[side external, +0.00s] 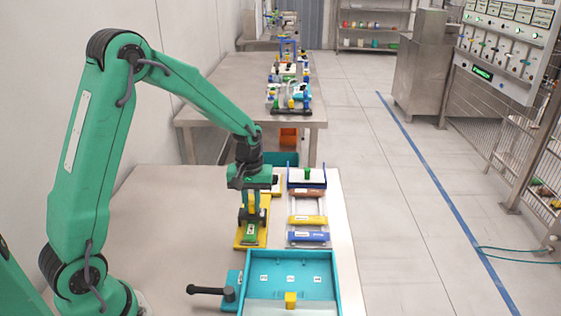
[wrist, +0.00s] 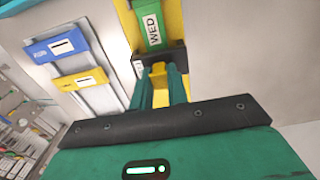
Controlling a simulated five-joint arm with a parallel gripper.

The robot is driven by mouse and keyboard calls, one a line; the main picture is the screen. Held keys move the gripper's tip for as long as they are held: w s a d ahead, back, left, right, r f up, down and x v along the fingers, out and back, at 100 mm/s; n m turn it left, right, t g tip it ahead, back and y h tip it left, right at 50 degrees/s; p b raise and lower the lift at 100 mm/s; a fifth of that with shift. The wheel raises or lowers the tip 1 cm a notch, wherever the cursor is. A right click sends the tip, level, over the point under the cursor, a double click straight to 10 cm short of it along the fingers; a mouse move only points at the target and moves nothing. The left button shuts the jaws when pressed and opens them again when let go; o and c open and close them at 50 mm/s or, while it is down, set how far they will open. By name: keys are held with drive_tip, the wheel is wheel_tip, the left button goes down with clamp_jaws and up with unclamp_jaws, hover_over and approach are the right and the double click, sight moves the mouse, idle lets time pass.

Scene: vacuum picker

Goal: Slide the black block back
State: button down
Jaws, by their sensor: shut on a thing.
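The black block (side external: 243,217) sits in a long yellow tray (side external: 239,238) on the metal table. In the wrist view the black block (wrist: 178,58) shows a small white label and lies just beyond my fingertips. A yellow grip piece (wrist: 158,69) stands at the block; whether it is fixed to it I cannot tell. My gripper (side external: 253,200) points down over the tray and is shut on this yellow piece. In the wrist view its two green fingers (wrist: 158,84) flank the piece. A green block marked WED (side external: 249,233) lies in the tray beside the black block, on the near side.
Right of the tray are rails with a yellow slider (side external: 308,219) and a blue slider (side external: 308,237). A blue-ended holder (side external: 307,183) stands behind them. The table's left is clear.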

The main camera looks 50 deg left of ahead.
drive_tip(key=w+a, duration=0.7)
drive_tip(key=shift+w+a, duration=0.25)
drive_tip(key=shift+w, duration=0.05)
drive_tip(key=shift+r, duration=0.1)
drive_tip(key=c, duration=1.4)
unclamp_jaws()
drive_tip(key=shift+o, duration=0.2)
wheel_tip(320, 180, up, 8)
drive_tip(key=shift+s, duration=0.1)
